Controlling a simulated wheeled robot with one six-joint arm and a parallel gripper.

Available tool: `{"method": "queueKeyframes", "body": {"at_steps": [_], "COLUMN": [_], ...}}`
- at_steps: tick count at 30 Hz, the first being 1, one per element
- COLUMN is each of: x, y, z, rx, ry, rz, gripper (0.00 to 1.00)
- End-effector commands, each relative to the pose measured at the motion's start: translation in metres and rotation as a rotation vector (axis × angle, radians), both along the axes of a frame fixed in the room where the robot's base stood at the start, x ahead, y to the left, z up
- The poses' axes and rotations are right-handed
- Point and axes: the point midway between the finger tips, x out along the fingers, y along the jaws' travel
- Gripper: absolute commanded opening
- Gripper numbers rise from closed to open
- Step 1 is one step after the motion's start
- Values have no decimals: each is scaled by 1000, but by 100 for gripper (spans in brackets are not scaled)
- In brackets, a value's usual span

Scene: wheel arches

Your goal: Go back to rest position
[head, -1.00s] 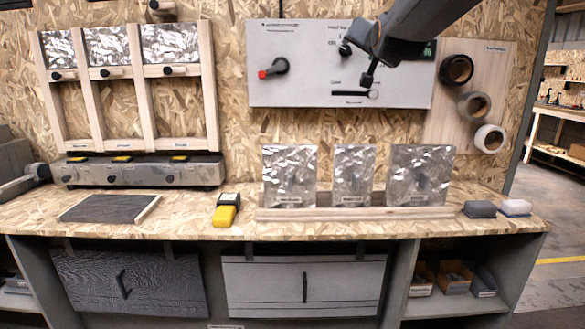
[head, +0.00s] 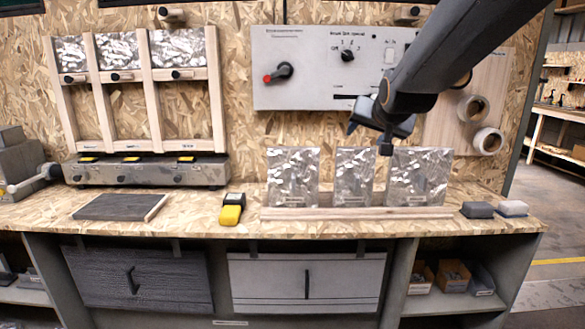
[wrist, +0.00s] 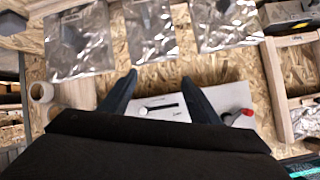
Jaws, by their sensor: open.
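My gripper (head: 368,122) hangs from my dark arm in the upper right of the head view, in front of the lower right part of the white control panel (head: 290,65). In the wrist view my gripper (wrist: 158,88) shows two dark fingers spread apart with nothing between them. The panel (wrist: 228,98) lies beyond the fingers there. It carries a red-tipped rotary handle (head: 280,72) and a selector knob (head: 361,56). My arm hides the panel's right end.
Three silvery bags (head: 292,178) stand behind a wooden strip (head: 355,213) on the bench. A yellow-black device (head: 231,210), a dark board (head: 120,207) and two blocks (head: 477,209) lie on the bench. Tape rolls (head: 487,141) hang at right. Open floor is at far right.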

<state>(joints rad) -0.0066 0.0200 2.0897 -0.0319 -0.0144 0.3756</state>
Motion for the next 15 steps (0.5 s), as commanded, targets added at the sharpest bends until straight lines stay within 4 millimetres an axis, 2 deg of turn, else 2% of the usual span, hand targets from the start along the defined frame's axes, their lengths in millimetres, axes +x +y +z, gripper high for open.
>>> {"method": "queueKeyframes", "body": {"at_steps": [1, 3, 5, 6, 8, 12, 15], "x": [-20, -51, -80, -100, -133, -215, -269], "y": [0, 1, 0, 0, 0, -1, -2], "z": [-26, -64, -94, -113, -140, -190, -213], "rx": [-19, -45, -69, -85, -106, -143, -158], "ry": [80, 197, 297, 364, 465, 691, 831], "rz": [12, 38, 62, 78, 105, 173, 222], "gripper": [56, 56, 56, 56, 56, 56, 56]}}
